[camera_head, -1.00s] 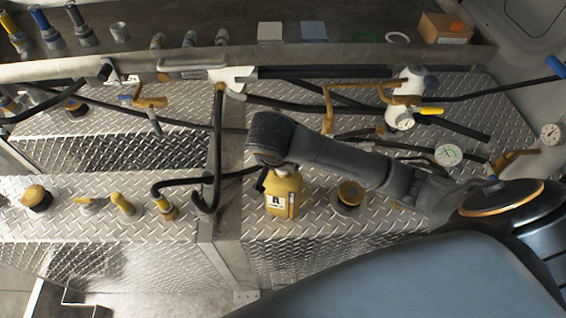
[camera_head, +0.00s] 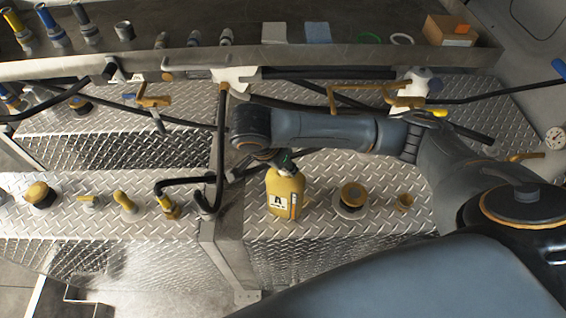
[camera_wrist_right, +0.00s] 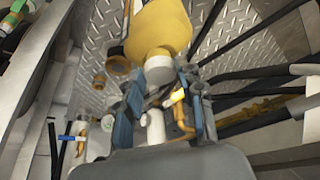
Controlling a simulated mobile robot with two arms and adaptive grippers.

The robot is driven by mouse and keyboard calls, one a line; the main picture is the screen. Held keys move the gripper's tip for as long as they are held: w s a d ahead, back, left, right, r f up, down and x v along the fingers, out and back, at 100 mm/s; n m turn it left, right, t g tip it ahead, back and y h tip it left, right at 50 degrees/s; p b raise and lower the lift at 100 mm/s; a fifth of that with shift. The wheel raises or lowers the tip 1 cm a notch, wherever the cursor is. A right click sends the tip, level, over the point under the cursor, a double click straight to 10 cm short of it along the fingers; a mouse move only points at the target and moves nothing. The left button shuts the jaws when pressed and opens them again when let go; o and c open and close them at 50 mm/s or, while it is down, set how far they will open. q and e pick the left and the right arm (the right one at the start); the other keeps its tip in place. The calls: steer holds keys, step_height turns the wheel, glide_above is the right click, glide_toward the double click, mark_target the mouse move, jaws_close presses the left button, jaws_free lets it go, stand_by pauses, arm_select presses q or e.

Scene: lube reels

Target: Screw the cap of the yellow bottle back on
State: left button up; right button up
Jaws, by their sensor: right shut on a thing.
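The yellow bottle (camera_head: 281,196), with a black and white label, stands on the diamond-plate deck left of centre in the head view. In the wrist view the bottle (camera_wrist_right: 158,25) is at the top, its neck end toward me. My right gripper (camera_wrist_right: 163,78) is shut on a grey cylindrical piece (camera_wrist_right: 159,69) at the bottle's neck, which looks like the cap. Whether its thread is engaged cannot be seen. In the head view my right gripper (camera_head: 287,163) is at the bottle's top, mostly hidden under my wrist. My left gripper is not in view.
A yellow-topped round fitting (camera_head: 352,195) and a small orange cup-like piece (camera_head: 404,202) sit right of the bottle. A bent black hose (camera_head: 183,181) is close on the left. Hoses and yellow-handled valves (camera_head: 400,98) run behind. The deck edge lies in front.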

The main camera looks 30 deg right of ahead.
steer(key=shift+w+m+g, duration=0.15)
steer(key=shift+m+g, duration=0.25)
steer(key=shift+m, duration=0.7)
steer(key=m+g, duration=0.1)
steer(key=m, duration=0.2)
steer(key=shift+w, duration=0.1)
steer(key=o, duration=1.2)
